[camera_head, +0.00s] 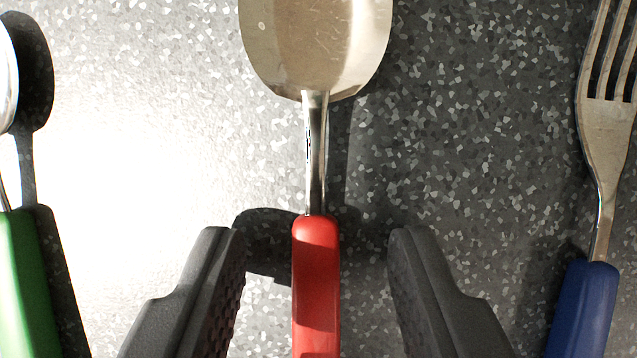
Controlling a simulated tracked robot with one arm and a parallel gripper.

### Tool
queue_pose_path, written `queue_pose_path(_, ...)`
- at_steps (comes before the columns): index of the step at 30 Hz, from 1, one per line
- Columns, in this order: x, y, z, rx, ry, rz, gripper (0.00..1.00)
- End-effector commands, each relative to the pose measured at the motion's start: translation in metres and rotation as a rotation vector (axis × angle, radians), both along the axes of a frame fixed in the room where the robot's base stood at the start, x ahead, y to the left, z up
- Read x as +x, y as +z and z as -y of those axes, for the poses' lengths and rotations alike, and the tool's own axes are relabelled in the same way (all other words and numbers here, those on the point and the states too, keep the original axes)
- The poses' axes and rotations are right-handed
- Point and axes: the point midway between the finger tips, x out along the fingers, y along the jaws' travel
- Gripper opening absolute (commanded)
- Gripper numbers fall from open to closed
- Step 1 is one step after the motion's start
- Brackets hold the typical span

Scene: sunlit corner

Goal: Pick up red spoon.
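The red spoon (316,285) lies in the middle of the view, its red handle pointing toward me and its metal bowl (315,40) at the top, cut off by the frame edge. My gripper (316,240) is open, with one dark finger on each side of the red handle. Clear gaps show between the handle and both fingers. The lower end of the handle is outside the frame. I cannot tell how high the fingers are above the surface.
A fork with a blue handle (583,305) lies at the right. A utensil with a green handle (25,285) is at the left edge, partly cut off.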

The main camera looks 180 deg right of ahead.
Motion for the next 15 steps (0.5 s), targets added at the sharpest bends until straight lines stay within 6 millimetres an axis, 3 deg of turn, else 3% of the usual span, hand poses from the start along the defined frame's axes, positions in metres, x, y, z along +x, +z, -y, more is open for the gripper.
queue_pose_path(4, 0.0001, 0.0005, -0.0002, 0.000, 0.000, 0.001, 0.38)
queue_pose_path(9, 0.0001, 0.0008, -0.0003, 0.000, 0.000, 0.001, 0.00)
queue_pose_path(15, 0.0001, 0.0009, -0.0003, 0.001, 0.000, 0.002, 0.00)
